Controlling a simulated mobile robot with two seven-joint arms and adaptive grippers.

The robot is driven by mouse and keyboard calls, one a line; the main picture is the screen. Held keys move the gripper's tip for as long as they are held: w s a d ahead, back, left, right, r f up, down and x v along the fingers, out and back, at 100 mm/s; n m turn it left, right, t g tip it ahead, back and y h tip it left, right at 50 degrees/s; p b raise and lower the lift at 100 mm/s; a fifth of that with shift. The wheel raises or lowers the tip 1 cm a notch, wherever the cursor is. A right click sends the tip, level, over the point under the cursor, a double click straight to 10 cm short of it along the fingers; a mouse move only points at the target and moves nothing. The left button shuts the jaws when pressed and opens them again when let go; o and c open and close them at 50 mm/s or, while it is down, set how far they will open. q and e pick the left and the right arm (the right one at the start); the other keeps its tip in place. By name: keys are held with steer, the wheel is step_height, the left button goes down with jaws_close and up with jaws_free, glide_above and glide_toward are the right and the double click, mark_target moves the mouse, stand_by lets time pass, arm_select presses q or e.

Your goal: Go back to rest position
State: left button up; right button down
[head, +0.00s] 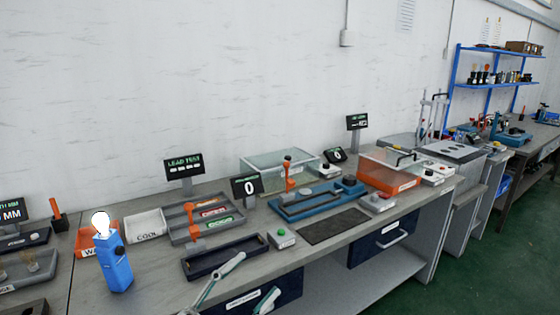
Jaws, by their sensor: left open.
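My left gripper (257,275) reaches in from the bottom edge, in front of the workbench's front edge. Its two grey fingers are spread apart with nothing seen between them; one has a greenish pad. Most of its body and arm is cut off by the frame. It overlaps the view of a dark tray (222,258) and a dark blue drawer front (285,290); I cannot tell whether it touches either. My right gripper is not in view.
The grey workbench (150,290) holds a blue block with a white bulb-shaped top (115,264), a white bin (146,225), a blue fixture (318,200), a dark mat (333,227) and an orange-framed box (389,175). A green floor (480,270) lies open at right.

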arm_select(q)
steer(key=a+f+n+t+y, duration=0.1)
steer(key=a+f+n+y, duration=0.45)
steer(key=f, duration=0.55)
steer(key=a+f+n+t+y, duration=0.1)
steer(key=a+f+n+y, duration=0.45)
steer(key=f, duration=0.55)
steer(key=s+a+f+n+g+y, duration=0.2)
steer(key=s+f+g, duration=0.1)
steer(key=s+f, duration=0.4)
steer(key=s+a+f+n+g+y, duration=0.1)
steer(key=s+f+g+y, duration=0.2)
steer(key=s+f, duration=0.4)
step_height(320, 180, down, 4)
steer(key=shift+s+a+f+n, duration=0.15)
steer(key=shift+s+a+n, duration=0.2)
steer(key=shift+a+n, duration=0.05)
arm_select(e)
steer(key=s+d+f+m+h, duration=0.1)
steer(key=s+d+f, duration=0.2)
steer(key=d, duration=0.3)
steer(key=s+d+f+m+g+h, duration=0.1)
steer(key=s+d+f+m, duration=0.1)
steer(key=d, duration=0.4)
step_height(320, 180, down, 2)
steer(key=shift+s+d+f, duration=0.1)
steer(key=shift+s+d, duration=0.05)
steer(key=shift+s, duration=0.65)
